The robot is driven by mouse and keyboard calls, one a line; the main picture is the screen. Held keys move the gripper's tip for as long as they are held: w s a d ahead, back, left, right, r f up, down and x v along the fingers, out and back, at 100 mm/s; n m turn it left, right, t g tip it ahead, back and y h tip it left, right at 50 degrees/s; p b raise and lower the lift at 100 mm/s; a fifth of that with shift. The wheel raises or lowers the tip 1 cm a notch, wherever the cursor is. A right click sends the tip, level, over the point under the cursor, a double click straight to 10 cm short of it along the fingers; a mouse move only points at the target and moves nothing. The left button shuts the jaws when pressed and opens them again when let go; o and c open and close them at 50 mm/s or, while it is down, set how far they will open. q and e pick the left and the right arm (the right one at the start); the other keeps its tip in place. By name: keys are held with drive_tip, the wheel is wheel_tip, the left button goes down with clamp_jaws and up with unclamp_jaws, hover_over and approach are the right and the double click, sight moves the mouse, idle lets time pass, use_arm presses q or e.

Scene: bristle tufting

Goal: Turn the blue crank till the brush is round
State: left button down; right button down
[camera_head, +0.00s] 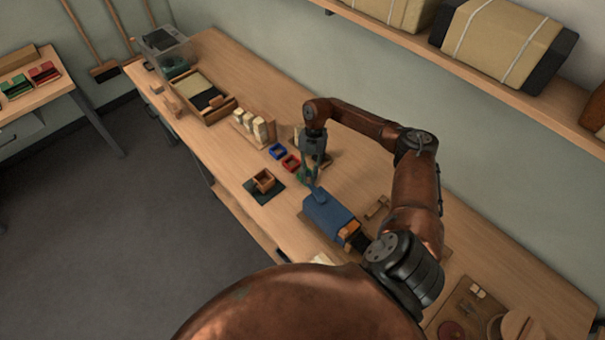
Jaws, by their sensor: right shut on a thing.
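A blue machine (327,215) stands on the long wooden bench, with an orange-brown block and a dark part at its near right end. The blue crank (318,192) shows as a small blue piece at the machine's far end. My right gripper (311,178) points down there, its jaws shut on the crank; the fingers partly cover the grip. The brush is too small or hidden to make out, so its shape cannot be told. My left gripper is out of view.
A small wooden box (264,181) on a dark mat, a blue tray (277,151) and a red tray (290,163) lie left of the gripper. Pale blocks (259,128) stand behind. A wooden piece (377,207) lies right of the machine.

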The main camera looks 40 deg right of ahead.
drive_tip(key=shift+a+n+g, duration=0.4)
drive_tip(key=shift+a+n, duration=0.25)
drive_tip(key=shift+n, duration=0.25)
drive_tip(key=c, duration=1.8)
unclamp_jaws()
drive_tip(key=v, duration=1.2)
drive_tip(key=shift+a, duration=0.3)
